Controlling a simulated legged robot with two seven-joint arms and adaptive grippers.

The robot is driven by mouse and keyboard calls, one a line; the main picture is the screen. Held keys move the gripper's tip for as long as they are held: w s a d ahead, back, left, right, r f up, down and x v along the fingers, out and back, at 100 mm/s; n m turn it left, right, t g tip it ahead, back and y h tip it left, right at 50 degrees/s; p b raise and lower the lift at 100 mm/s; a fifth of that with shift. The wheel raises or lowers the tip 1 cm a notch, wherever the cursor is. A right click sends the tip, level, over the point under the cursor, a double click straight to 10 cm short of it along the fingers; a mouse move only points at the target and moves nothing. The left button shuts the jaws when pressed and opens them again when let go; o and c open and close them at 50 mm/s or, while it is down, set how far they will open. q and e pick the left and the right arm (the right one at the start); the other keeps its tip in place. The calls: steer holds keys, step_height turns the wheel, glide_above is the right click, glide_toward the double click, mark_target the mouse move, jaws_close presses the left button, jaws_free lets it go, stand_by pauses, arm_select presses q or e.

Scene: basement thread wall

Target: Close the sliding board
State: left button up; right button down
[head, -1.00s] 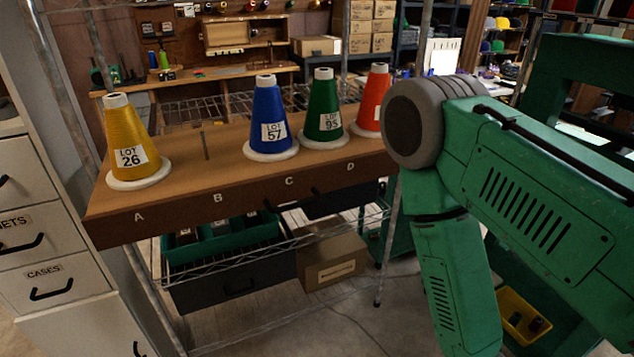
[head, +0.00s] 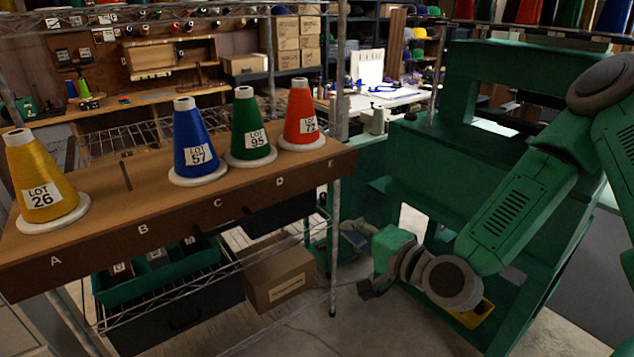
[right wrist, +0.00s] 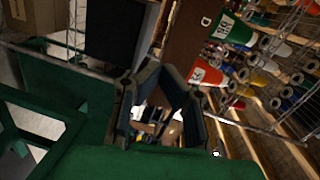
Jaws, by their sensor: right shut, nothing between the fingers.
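The sliding board (head: 110,258) is a brown wooden shelf with letters A to E along its front edge, in the head view's left half. It bears a yellow cone (head: 43,182), a blue cone (head: 188,128), a green cone (head: 246,118) and a red cone (head: 301,104). Whether it sticks out of the rack is hard to tell. My right gripper (head: 356,236) is shut and empty, below and right of the board's right end, apart from it. The right wrist view shows its fingers (right wrist: 161,76) together, with the board (right wrist: 187,42) beyond. My left gripper is out of view.
The wire rack's post (head: 335,240) stands between the board and my right gripper. Under the board are a green bin (head: 115,292) and a cardboard box (head: 283,277). A green frame (head: 480,92) stands behind my right arm. Some floor in front is clear.

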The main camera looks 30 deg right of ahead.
step_height(320, 180, up, 3)
steer(key=d+m+t, duration=0.2)
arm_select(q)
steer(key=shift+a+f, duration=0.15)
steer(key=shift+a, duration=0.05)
arm_select(e)
steer(key=h, duration=0.1)
glide_toward(309, 177)
steer(key=w, duration=0.8)
steer(key=shift+a+r, duration=0.1)
steer(key=shift+a, duration=0.2)
steer(key=shift+w, duration=0.1)
